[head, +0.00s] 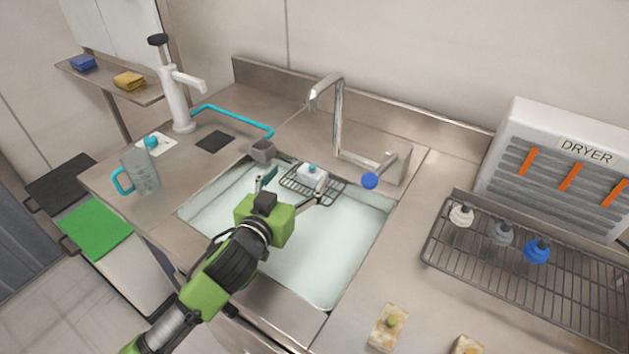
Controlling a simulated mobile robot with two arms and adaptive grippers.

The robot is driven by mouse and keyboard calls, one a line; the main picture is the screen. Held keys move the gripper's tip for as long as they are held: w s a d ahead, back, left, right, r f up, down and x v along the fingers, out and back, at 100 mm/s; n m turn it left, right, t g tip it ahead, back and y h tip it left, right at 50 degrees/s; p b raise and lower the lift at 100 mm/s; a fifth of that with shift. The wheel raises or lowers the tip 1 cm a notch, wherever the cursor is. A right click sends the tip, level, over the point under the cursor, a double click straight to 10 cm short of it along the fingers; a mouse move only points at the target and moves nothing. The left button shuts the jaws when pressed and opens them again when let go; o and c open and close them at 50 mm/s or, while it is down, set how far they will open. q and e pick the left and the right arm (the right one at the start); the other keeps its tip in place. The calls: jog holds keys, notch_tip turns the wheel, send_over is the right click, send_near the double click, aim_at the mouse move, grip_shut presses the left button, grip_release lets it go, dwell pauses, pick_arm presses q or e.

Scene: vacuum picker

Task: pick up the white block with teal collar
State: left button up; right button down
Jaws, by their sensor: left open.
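The white block with a teal collar (311,175) sits on a small dark wire rack (290,185) at the back of the sink. My left gripper (294,183), on a green and black arm, reaches over the sink from the lower left. Its two fingers are spread wide, with nothing between them that I can see held. The block lies just beyond the fingers, near the right one; I cannot tell whether they touch. Part of the rack is hidden by the gripper. My right gripper is out of view.
The steel sink (345,265) has a tall faucet (339,115) with a blue knob (369,180) behind the rack. A jug (143,172) and white pump (175,95) stand left, a drying rack (585,292) right.

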aim_at(311, 170)
pick_arm(q)
jog(key=shift+w+d+f+b, duration=0.4)
jog(key=shift+w+d+f, duration=0.05)
jog(key=shift+f, duration=0.15)
jog(key=shift+w+d+f+b, duration=0.35)
jog(key=shift+w+d+f, duration=0.1)
jog(key=shift+f, duration=0.1)
jog(key=shift+p+x, duration=0.35)
jog(key=shift+x, duration=2.7)
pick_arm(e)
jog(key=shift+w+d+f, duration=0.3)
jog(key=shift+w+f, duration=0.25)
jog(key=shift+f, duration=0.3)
pick_arm(q)
jog(key=shift+a, duration=0.1)
jog(key=c, duration=1.2)
